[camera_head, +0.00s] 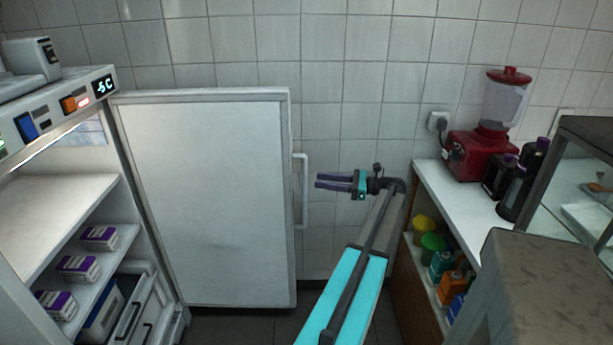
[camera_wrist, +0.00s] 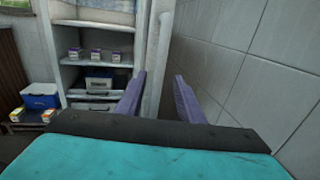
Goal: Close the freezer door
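The freezer door (camera_head: 205,200) stands wide open in the head view, its white panel facing me and hinged at the left beside the freezer body (camera_head: 62,115). Its white vertical handle (camera_head: 303,190) is on the right edge. My gripper (camera_head: 318,181) is to the right of the handle, with its purple fingers pointing left toward it. The fingers are apart and hold nothing. In the wrist view, my gripper (camera_wrist: 160,85) shows open, and the door (camera_wrist: 157,60) is seen nearly edge-on beyond and between the fingertips. I cannot tell whether a finger touches the handle.
The freezer shelves hold several purple-and-white boxes (camera_head: 78,267), with drawers (camera_head: 140,305) below. A counter (camera_head: 460,205) at the right carries a red blender (camera_head: 490,130) and dark bottles (camera_head: 515,185). A tiled wall (camera_head: 350,110) stands behind the door. A blue box (camera_wrist: 40,96) is at the wrist view's left.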

